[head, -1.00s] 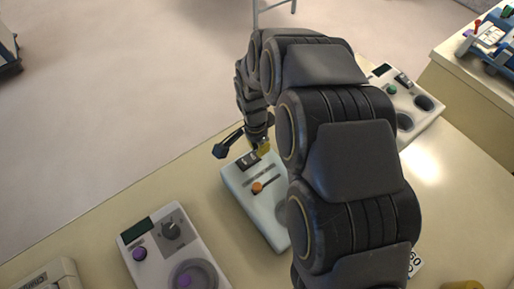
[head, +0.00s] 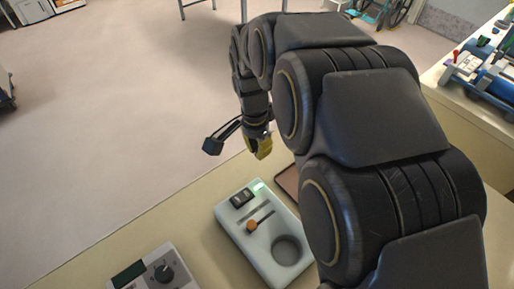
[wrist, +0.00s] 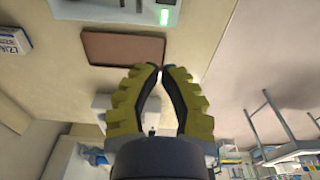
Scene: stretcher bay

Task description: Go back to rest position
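My gripper (head: 260,149) hangs near the far edge of the counter, past the far end of a pale device and apart from it. In the wrist view my gripper (wrist: 160,68) has its yellow fingers with black pads brought together at the tips, with nothing held between them. The pale device (head: 273,236) has a dark switch, an orange slider knob (head: 251,226) and a round recess. A green light (head: 258,187) glows at its far end, and the light also shows in the wrist view (wrist: 164,17).
A brown mat (wrist: 125,48) lies beside the pale device. A second device with a dial (head: 160,272) stands at the front left. Blue equipment (head: 487,75) rests on a side counter at the right. Open floor (head: 120,110) lies beyond the counter.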

